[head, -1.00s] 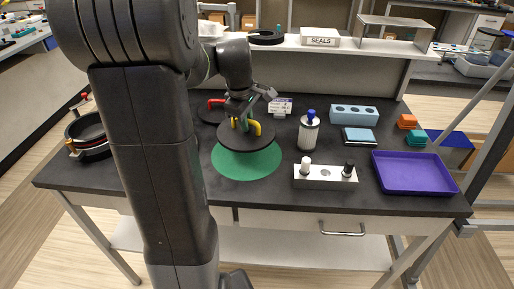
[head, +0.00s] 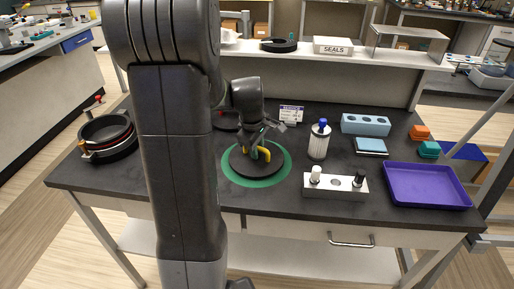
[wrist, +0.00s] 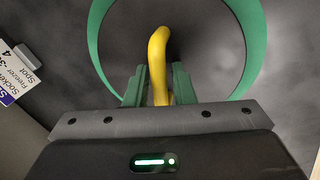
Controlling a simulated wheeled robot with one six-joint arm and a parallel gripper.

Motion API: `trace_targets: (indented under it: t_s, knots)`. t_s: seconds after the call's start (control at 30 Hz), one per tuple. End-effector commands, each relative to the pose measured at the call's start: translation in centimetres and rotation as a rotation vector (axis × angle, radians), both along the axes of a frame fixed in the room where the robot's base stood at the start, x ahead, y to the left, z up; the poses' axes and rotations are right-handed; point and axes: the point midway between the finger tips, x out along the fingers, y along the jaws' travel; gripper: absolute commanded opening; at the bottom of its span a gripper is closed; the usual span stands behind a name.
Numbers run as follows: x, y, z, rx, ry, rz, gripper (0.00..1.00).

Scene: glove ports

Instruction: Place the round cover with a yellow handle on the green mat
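The round dark cover (head: 240,163) with its yellow handle (head: 264,154) is over the green mat (head: 254,183), roughly centred, and looks flat on it. A green rim shows around the cover. The handle (wrist: 158,60) also shows in the wrist view, with the dark cover (wrist: 215,50) and the green mat (wrist: 258,60) behind it. My gripper (wrist: 160,82) has its green fingers on both sides of the yellow handle, close against it. In the head view my gripper (head: 254,147) hides part of the cover.
Another dark round cover (head: 226,121) with a red handle lies behind, partly hidden by my arm. A white bottle with a blue cap (head: 319,142), a white block with small vials (head: 336,188) and a purple tray (head: 427,186) stand to the right. A shelf (head: 300,50) runs behind.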

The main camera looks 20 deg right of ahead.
Motion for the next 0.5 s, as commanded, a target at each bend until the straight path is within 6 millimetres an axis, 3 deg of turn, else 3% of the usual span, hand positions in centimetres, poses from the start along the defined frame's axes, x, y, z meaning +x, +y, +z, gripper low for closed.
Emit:
trace_targets:
  t_s: [0.33, 0.5]
  knots:
    - [0.0, 0.0, 0.1, 0.000, 0.000, 0.000, 0.35]
    - [0.0, 0.2, 1.6, -0.002, -0.004, 0.000, 0.35]
